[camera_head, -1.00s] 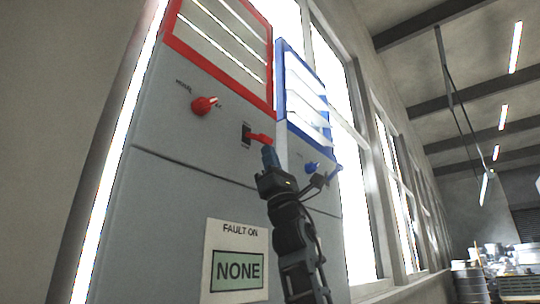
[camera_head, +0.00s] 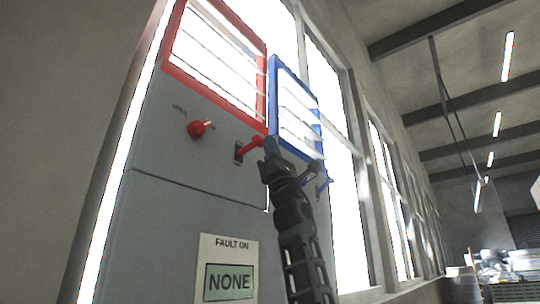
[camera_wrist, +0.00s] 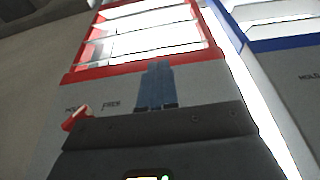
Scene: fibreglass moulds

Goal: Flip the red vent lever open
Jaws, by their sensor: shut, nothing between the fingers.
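The red vent lever (camera_head: 252,145) sticks out of a dark slot plate on the grey cabinet in the head view, and its free end tilts upward. The red-framed vent (camera_head: 263,90) above it shows wide bright gaps between its slats. My gripper (camera_head: 269,148) is shut and empty, just right of the lever's tip; I cannot tell whether they touch. In the wrist view, the shut blue fingers (camera_wrist: 156,85) point at the red frame (camera_wrist: 130,69). The lever is not visible there, probably hidden behind my gripper.
A red knob (camera_head: 200,128) with labels is left of the lever. A blue-framed vent (camera_head: 273,95) with a blue lever (camera_head: 323,184) is close on the right. A sign reading FAULT ON NONE (camera_head: 229,280) is below. Open room lies further right.

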